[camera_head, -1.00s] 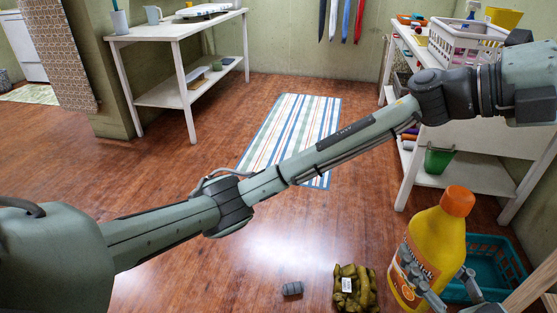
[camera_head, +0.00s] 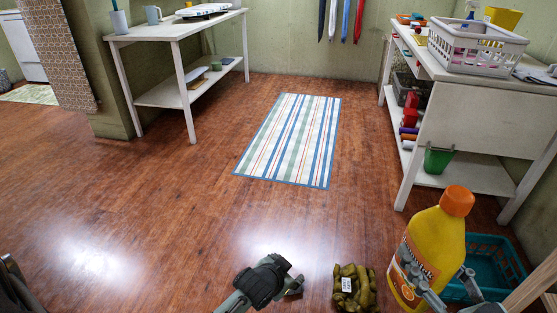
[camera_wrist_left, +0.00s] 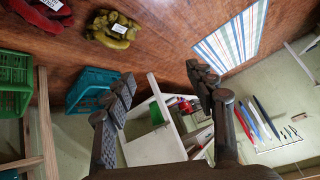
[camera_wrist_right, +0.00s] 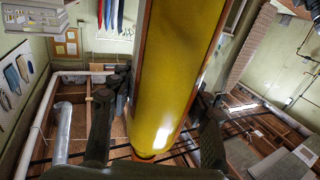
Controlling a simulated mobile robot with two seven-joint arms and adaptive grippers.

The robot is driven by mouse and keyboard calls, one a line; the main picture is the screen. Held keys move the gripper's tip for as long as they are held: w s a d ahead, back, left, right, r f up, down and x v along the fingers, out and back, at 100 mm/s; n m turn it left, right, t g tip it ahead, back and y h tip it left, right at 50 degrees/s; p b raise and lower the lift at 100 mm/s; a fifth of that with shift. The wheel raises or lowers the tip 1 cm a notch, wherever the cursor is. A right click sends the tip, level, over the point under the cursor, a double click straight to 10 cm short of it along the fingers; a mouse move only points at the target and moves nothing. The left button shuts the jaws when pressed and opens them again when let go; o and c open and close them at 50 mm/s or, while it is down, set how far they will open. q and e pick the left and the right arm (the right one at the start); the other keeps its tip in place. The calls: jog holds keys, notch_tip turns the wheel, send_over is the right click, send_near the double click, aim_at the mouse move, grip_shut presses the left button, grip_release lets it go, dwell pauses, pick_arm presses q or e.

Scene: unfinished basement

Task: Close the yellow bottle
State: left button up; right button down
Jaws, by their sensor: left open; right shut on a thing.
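The yellow bottle (camera_head: 432,245) stands nearly upright, slightly tilted, at the lower right of the head view. It has an orange cap (camera_head: 458,201) on top and an orange label; I cannot tell how tight the cap is. My right gripper (camera_head: 447,288) is shut around the lower part of the bottle. In the right wrist view the yellow bottle (camera_wrist_right: 175,75) fills the space between its fingers. My left gripper (camera_wrist_left: 162,88) is open and empty in the left wrist view. A dark part of my left arm shows at the bottom middle of the head view.
A teal basket (camera_head: 497,262) is behind the bottle, and an olive bag (camera_head: 355,272) lies on the floor to its left. A white table (camera_head: 490,125) with a white basket (camera_head: 465,62) stands at right. The floor around the striped rug (camera_head: 290,140) is clear.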

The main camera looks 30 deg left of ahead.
jog(key=shift+r, duration=0.1)
pick_arm(q)
jog(key=s+a+f+g, duration=0.2)
jog(key=s+f, duration=0.2)
jog(key=s, duration=0.4)
jog(key=s+a+f+n+g, duration=0.1)
jog(key=s+a+f+g, duration=0.2)
jog(key=s, duration=0.6)
jog(key=shift+s+f+n+g+y, duration=0.25)
jog(key=shift+f+n+g+y, duration=0.05)
jog(key=shift+f, duration=0.5)
